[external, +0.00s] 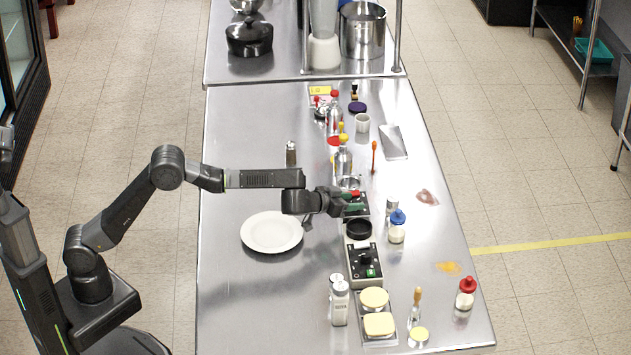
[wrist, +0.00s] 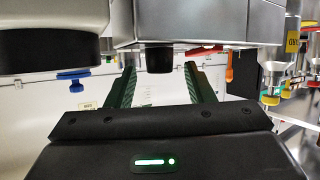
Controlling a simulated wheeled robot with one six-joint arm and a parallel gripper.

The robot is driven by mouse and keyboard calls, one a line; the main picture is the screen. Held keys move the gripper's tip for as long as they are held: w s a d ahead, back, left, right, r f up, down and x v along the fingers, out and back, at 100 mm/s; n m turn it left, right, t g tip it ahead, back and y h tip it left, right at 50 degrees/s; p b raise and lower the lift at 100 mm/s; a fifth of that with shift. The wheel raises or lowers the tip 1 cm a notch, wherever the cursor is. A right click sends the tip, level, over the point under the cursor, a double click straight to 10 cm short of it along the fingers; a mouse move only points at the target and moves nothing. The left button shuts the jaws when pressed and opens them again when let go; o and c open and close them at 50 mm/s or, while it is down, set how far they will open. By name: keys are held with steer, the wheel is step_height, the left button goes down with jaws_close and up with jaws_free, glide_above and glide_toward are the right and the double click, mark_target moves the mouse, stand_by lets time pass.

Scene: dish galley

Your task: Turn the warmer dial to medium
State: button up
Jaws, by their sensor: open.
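The warmer (external: 361,212) is a small metal box with a dark control face and a red spot on top, near the middle of the counter. My gripper (external: 345,204) is level and low at its left side, hiding part of it. In the wrist view, which appears upside down, my gripper's two greenish fingers (wrist: 160,84) are apart. A short dark dial (wrist: 159,59) on the grey metal housing (wrist: 215,22) shows between them. I cannot tell whether either finger touches it, and its setting is not readable.
A second control box (external: 363,262) with a green spot and a black round dish (external: 359,229) stand just below the gripper in the external view. A blue-capped shaker (external: 397,228) stands to the right. A white plate (external: 271,232) lies left, with bare counter around it.

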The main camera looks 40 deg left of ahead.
steer(key=b+v, duration=0.2)
steer(key=v, duration=0.9)
steer(key=shift+s, duration=0.15)
steer(key=p+x, duration=0.3)
steer(key=x, duration=1.1)
steer(key=shift+r, duration=0.1)
steer(key=shift+s+d+r+n+y+p, duration=0.1)
steer(key=shift+r+n+y+p, duration=0.05)
steer(key=shift+n+y+p, duration=0.65)
steer(key=shift+y+p, duration=0.3)
steer(key=shift+p, duration=0.15)
steer(key=n+y+p, duration=0.1)
steer(key=n+p, duration=0.1)
steer(key=p, duration=0.1)
steer(key=shift+r+t+y, duration=0.1)
steer(key=shift+t+y, duration=0.2)
steer(key=shift+y, duration=0.1)
stand_by(0.8)
